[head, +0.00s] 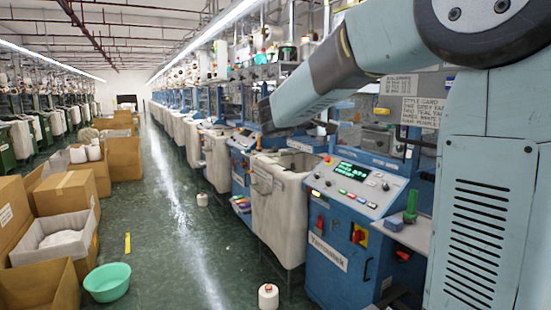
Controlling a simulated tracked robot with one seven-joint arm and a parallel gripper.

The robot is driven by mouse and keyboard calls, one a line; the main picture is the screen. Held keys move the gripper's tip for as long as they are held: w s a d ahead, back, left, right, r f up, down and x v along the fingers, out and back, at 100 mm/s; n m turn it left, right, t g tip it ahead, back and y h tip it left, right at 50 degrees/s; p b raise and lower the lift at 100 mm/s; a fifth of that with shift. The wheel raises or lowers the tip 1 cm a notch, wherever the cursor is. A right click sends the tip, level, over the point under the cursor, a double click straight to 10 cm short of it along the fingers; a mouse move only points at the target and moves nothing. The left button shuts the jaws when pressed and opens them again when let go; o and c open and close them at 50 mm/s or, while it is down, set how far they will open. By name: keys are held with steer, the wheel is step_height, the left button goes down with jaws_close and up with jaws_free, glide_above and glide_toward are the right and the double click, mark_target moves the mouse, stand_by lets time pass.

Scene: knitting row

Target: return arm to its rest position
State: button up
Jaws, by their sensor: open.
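My arm reaches in from the upper right and slopes down to the left, in front of the row of knitting machines. My gripper (266,117) is the dark end of the arm, above and behind the white fabric bin (280,205). It is small in the picture and its fingers are hard to make out. I see nothing held in it.
A blue machine with a lit control panel (357,187) stands close at the right, with a green spool (410,205) on its ledge. Cardboard boxes (68,190) and a green basin (107,282) line the left. A yarn cone (268,297) stands on the floor. The aisle (165,215) between is mostly clear.

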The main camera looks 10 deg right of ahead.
steer(key=s+d+f+m+g+y, duration=0.1)
steer(key=s+d+f+y, duration=0.1)
steer(key=s+f+y, duration=0.45)
steer(key=s+d+f+g+y, duration=0.1)
steer(key=s+f+g, duration=0.15)
steer(key=s, duration=0.65)
steer(key=s+a+f+m+t+y, duration=0.2)
steer(key=s+a+f+t+y, duration=0.1)
steer(key=s+a+f+y, duration=0.6)
steer(key=s, duration=0.3)
steer(key=shift+s+a+f+m, duration=0.2)
steer(key=shift+a+f+m, duration=0.1)
steer(key=shift+m, duration=0.1)
